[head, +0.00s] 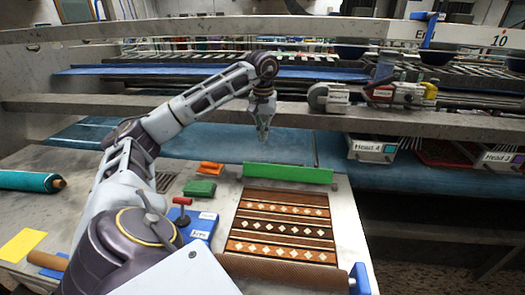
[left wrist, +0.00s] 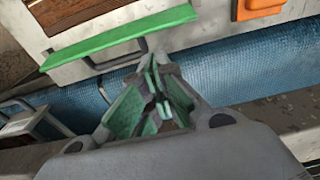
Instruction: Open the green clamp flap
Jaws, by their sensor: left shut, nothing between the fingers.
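The green clamp flap (head: 288,173) is a long bar across the far end of the patterned rug (head: 282,222). In the left wrist view the flap (left wrist: 120,38) runs slantwise at the upper left, with a dark loop-shaped handle (left wrist: 112,62) along its edge. I cannot tell whether the flap is fully down. My left gripper (head: 263,137) is above and beyond the flap, pointing down, apart from it. In the left wrist view its fingers (left wrist: 153,62) are shut and empty, close to the handle. My right gripper is not in view.
A grey beam (head: 230,110) crosses behind my left gripper. Left of the rug lie a green block (head: 199,188), an orange block (head: 210,168) and a blue box (head: 196,226) beside a red-handled tool (head: 182,209). A brown roller (head: 285,272) lies at the rug's near end.

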